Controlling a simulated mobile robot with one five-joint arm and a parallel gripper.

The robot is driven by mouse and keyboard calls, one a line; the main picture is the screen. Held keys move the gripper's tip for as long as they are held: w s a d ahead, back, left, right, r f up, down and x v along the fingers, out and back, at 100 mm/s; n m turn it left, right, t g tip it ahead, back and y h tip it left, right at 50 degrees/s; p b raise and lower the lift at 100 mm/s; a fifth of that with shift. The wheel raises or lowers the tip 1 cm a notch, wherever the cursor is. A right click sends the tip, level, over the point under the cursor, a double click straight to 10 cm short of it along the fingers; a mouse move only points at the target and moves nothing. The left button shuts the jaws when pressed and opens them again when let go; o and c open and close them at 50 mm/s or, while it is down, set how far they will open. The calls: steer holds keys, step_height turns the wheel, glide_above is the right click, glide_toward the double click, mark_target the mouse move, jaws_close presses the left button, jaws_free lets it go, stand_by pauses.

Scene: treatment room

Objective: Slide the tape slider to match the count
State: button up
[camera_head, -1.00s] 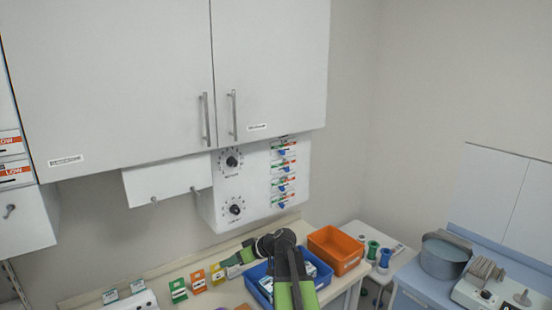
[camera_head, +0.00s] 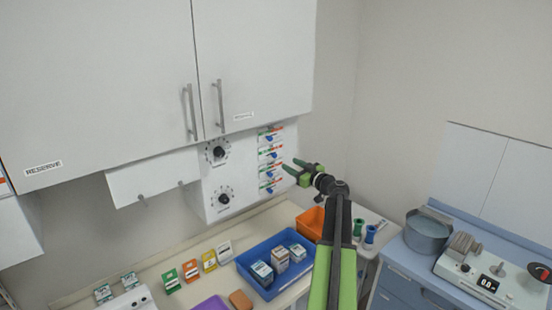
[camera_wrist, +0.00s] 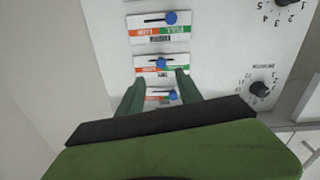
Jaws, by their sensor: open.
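A white panel (camera_head: 243,178) under the wall cabinet carries a column of several slider plates, each with a blue knob in a dark slot. In the wrist view the plates appear upside down: one plate (camera_wrist: 158,28) at the top, a middle one with a blue knob (camera_wrist: 160,64), and a lower one (camera_wrist: 160,97) between the fingers. Red and green end labels show, but I cannot read which is the tape slider. My gripper (camera_head: 289,166) is open and empty, just right of the lower plates in the head view. The wrist view shows its fingers (camera_wrist: 159,80) spread, with no knob gripped.
Two black dials (camera_head: 218,152) sit left of the sliders. Below, a blue tray (camera_head: 243,266) holds several small boxes, with an orange bin (camera_head: 308,222) behind my arm. A grey pot (camera_head: 428,232) is at right.

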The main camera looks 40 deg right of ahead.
mark_target(276, 157)
steer(key=w, duration=0.6)
steer(key=w+d, duration=0.1)
steer(key=w, duration=0.2)
steer(key=shift+w, duration=0.4)
steer(key=shift+c, duration=0.4)
jaws_close()
stand_by(0.3)
